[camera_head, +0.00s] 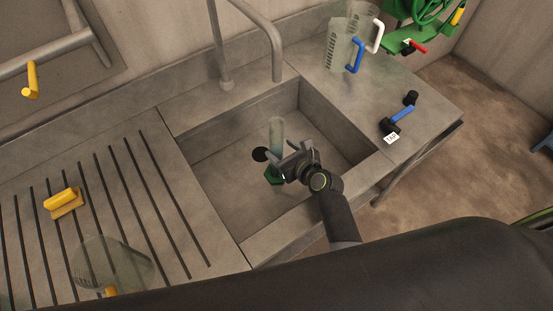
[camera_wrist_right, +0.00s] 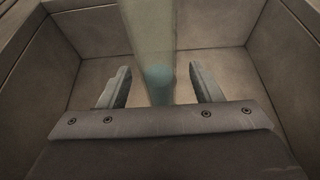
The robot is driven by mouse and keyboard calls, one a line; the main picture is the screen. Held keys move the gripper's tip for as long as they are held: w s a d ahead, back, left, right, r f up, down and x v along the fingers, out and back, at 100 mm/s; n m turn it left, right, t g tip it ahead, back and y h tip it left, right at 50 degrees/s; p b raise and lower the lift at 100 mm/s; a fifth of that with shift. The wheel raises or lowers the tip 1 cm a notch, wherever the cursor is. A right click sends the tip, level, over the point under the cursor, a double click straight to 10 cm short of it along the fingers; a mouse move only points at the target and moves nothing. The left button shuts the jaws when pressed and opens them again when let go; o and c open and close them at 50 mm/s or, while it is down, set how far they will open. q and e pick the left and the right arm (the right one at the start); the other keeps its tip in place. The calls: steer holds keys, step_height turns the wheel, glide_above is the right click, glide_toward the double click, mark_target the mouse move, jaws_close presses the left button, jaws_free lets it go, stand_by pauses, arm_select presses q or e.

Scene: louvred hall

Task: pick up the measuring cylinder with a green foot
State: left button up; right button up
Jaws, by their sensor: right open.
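The measuring cylinder (camera_head: 276,133) stands upright in the sink, clear and tall with some bluish liquid low inside. Its green foot (camera_head: 273,175) shows just below my right gripper in the head view. My right gripper (camera_head: 281,165) reaches into the sink and overlaps the cylinder's lower part. In the right wrist view the cylinder (camera_wrist_right: 152,35) stands between the two open fingers of the gripper (camera_wrist_right: 160,88), with a gap on each side. The cylinder's foot is hidden there. My left gripper is not seen.
Sink walls (camera_head: 334,124) surround the cylinder, with a dark drain (camera_head: 260,154) beside it. A tap (camera_head: 276,55) rises behind. Clear jugs with blue (camera_head: 355,55) and white (camera_head: 377,37) handles stand on the right counter.

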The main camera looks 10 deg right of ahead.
steer(key=x, duration=0.4)
steer(key=shift+w+a, duration=0.25)
steer(key=shift+w, duration=0.1)
jaws_close()
